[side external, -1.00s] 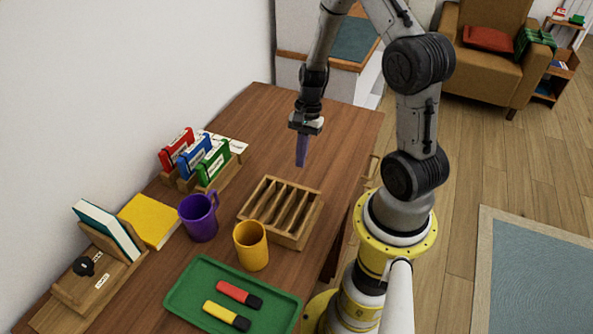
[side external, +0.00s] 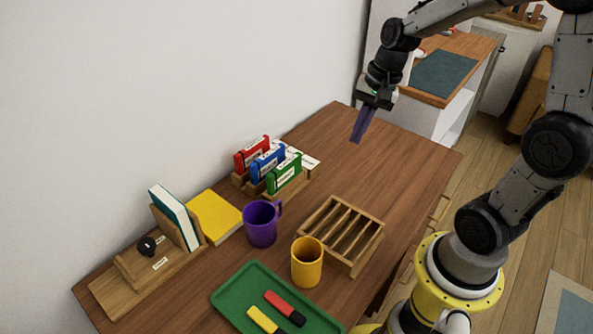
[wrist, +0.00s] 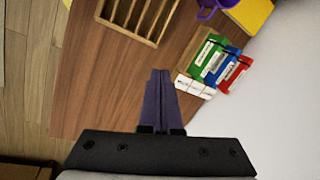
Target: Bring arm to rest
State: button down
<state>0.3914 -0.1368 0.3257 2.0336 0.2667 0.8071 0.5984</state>
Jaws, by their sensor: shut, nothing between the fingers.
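My gripper (side external: 361,125) has purple fingers pressed together with nothing between them. It hangs pointing down above the far part of the wooden table (side external: 400,150), clear of every object. In the wrist view the shut fingers (wrist: 158,101) are over bare tabletop, beside the red, blue and green cases. My arm reaches in from the upper right in the side view.
A slotted wooden tray (side external: 376,248), orange mug (side external: 307,265), purple mug (side external: 261,226), green tray (side external: 232,300) with red and yellow markers, racked cases (side external: 284,174), yellow book (side external: 215,215) and book stand (side external: 110,292) occupy the table. A white wall borders the left.

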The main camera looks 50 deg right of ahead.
jog(key=s+a+r+n+t, duration=0.3)
jog(key=s+a+r+n, duration=0.3)
jog(key=a+r, duration=0.15)
jog(key=s+n+h, duration=0.1)
jog(key=s+n, duration=0.6)
jog(key=s, duration=0.1)
jog(key=shift+s+a+r, duration=0.15)
jog(key=shift+a+r, duration=0.1)
jog(key=shift+a, duration=0.05)
